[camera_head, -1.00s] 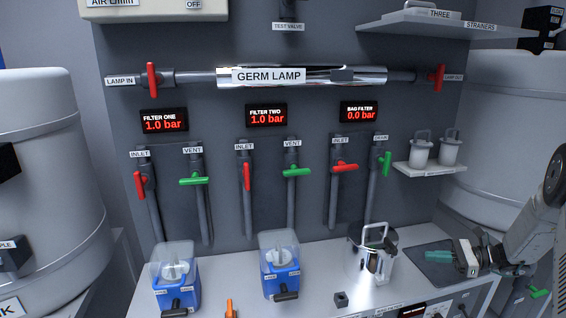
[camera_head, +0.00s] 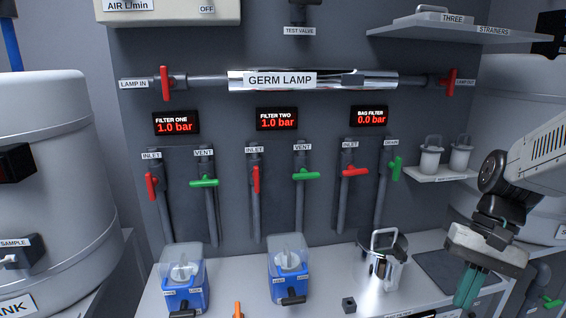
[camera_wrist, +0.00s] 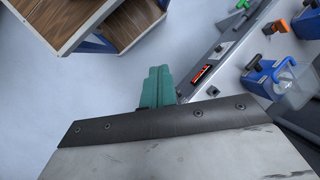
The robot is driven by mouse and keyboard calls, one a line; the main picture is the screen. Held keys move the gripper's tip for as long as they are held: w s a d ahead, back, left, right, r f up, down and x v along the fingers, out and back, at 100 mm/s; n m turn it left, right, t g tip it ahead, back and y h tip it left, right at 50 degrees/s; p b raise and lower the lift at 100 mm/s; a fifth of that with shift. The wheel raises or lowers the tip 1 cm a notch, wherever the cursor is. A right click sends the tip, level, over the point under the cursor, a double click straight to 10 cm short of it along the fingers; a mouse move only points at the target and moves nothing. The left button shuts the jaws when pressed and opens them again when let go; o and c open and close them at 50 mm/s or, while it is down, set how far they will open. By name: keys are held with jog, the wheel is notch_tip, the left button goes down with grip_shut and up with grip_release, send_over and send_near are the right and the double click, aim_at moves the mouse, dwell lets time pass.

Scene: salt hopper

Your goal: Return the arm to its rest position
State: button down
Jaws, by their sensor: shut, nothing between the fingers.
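My gripper (camera_head: 467,289) is at the right of the head view, pointing down with its green fingers together and empty. It is in front of the right part of the counter (camera_head: 421,297), to the right of the steel pot. In the wrist view the green fingers (camera_wrist: 155,88) also lie side by side with nothing between them. My arm comes in from the right edge and bends down at the wrist. From these views I cannot tell how high the fingers are above the counter.
A steel pot (camera_head: 383,268) and two blue filter housings (camera_head: 184,292) (camera_head: 288,278) stand on the counter. A small shelf (camera_head: 441,175) with two white canisters is behind my arm. A wooden-topped unit (camera_wrist: 65,22) shows in the wrist view, with open pale floor (camera_wrist: 35,95) beside it.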

jog(key=s+a+r+n+t+h, duration=0.1)
jog(key=s+a+r+n+t, duration=0.1)
jog(key=s, duration=0.3)
jog(key=s+a+r+n+t+h, duration=0.2)
jog(key=s+r+n, duration=0.1)
jog(key=s, duration=0.2)
jog(key=shift+s+a+r+h, duration=0.25)
jog(key=shift+s+r+h, duration=0.05)
jog(key=shift+s+r, duration=0.05)
dwell(0.5)
